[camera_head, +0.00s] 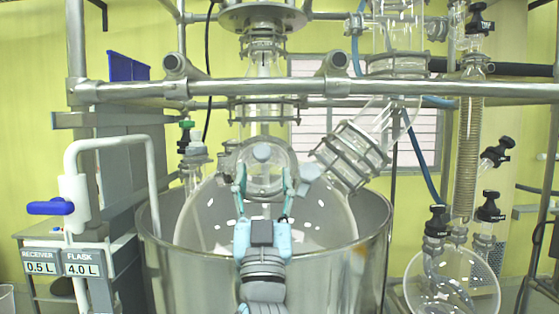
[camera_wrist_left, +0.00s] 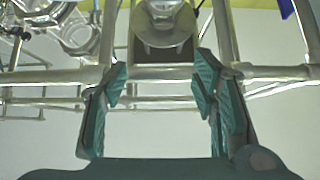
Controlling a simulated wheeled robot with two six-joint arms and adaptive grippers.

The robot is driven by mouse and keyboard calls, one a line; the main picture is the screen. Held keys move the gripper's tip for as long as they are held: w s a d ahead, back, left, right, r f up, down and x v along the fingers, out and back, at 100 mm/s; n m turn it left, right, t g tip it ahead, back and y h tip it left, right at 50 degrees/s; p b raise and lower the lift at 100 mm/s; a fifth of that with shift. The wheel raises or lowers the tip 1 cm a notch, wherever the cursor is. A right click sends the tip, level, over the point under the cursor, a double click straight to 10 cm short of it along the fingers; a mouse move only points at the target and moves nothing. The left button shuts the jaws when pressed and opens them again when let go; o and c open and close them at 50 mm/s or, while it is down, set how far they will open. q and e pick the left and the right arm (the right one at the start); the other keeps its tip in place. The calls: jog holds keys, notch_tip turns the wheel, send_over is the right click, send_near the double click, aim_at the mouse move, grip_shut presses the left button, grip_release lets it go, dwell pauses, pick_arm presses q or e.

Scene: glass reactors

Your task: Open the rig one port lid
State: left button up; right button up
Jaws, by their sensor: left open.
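The glass reactor flask (camera_head: 210,218) sits inside a wide metal bath. At its neck, in the head view, a round clear face with a clamp ring (camera_head: 262,180) faces me, with a grey round knob (camera_head: 262,152) in front; this looks like the port lid, but I cannot tell its hinge or whether it is shut. My left gripper (camera_head: 264,180) is open, its two teal fingers upright and spread in front of this face, below the knob. Its fingers also show in the left wrist view (camera_wrist_left: 160,92), apart with nothing gripped between them. My right gripper is not seen.
A metal bar (camera_head: 430,89) crosses above the port. An angled glass neck (camera_head: 350,157) is close on the right. A blue-handled valve (camera_head: 50,207) and labelled plates (camera_head: 62,263) stand left; a round receiving flask (camera_head: 450,285) hangs right.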

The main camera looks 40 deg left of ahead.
aim_at(262, 160)
pick_arm(q)
jog(key=w+a, duration=0.6)
jog(key=w, duration=0.1)
jog(key=shift+w+a+r, duration=0.1)
jog(key=shift+a+r, duration=0.05)
jog(key=shift+r, duration=0.1)
jog(key=shift+w+a+r+p, duration=0.15)
jog(key=shift+w+r+p, duration=0.15)
jog(key=shift+r, duration=0.2)
jog(key=shift+w+a+r+p, duration=0.15)
jog(key=shift+w+r+p, duration=0.1)
jog(key=shift+r, duration=0.25)
jog(key=shift+a+r, duration=0.2)
jog(key=shift+a, duration=0.15)
jog(key=shift+w+a+f, duration=0.1)
jog(key=shift+w+a, duration=0.05)
grip_shut()
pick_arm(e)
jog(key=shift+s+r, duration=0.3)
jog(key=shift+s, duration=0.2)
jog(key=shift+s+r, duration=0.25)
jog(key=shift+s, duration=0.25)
